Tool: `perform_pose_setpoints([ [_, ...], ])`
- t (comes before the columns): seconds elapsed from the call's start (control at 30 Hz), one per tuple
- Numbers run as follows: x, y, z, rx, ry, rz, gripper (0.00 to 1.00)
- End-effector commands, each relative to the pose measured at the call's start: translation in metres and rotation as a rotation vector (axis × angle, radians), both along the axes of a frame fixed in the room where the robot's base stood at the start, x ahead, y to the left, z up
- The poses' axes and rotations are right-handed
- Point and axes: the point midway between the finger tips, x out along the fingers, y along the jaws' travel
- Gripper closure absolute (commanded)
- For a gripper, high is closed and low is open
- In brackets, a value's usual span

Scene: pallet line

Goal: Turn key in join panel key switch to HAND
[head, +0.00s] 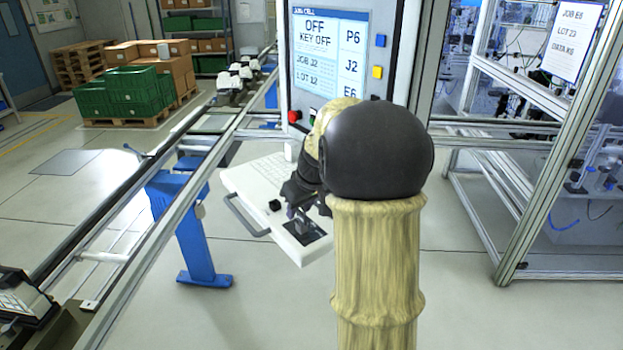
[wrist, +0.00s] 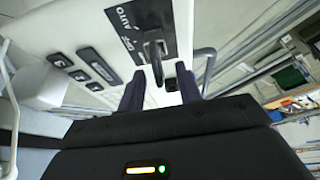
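The key switch sits on a dark plate (wrist: 142,34) on the white sloping panel (head: 262,188). AUTO and OFF can be read on the plate in the wrist view; a HAND mark cannot be made out. The dark key (wrist: 155,52) stands up from the plate. My gripper (wrist: 160,89) is open, its two dark fingers apart with the key in line with the gap between them; I see no finger touching it. In the head view my gripper (head: 302,203) is over the panel's lower right, partly hidden by my arm. The screen (head: 328,50) reads OFF, KEY OFF.
Several dark buttons (wrist: 92,65) line the panel beside the plate. A conveyor rail (head: 190,175) runs at the left. A framed enclosure (head: 540,150) stands at the right.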

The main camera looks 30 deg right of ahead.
Motion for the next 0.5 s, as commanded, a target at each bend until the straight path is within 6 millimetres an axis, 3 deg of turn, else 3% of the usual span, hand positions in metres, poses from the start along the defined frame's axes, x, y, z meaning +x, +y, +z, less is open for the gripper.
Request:
perform_pose_setpoints([
  [0.5,-0.032,-0.005,0.077,-0.001,-0.004,-0.003,0.65],
])
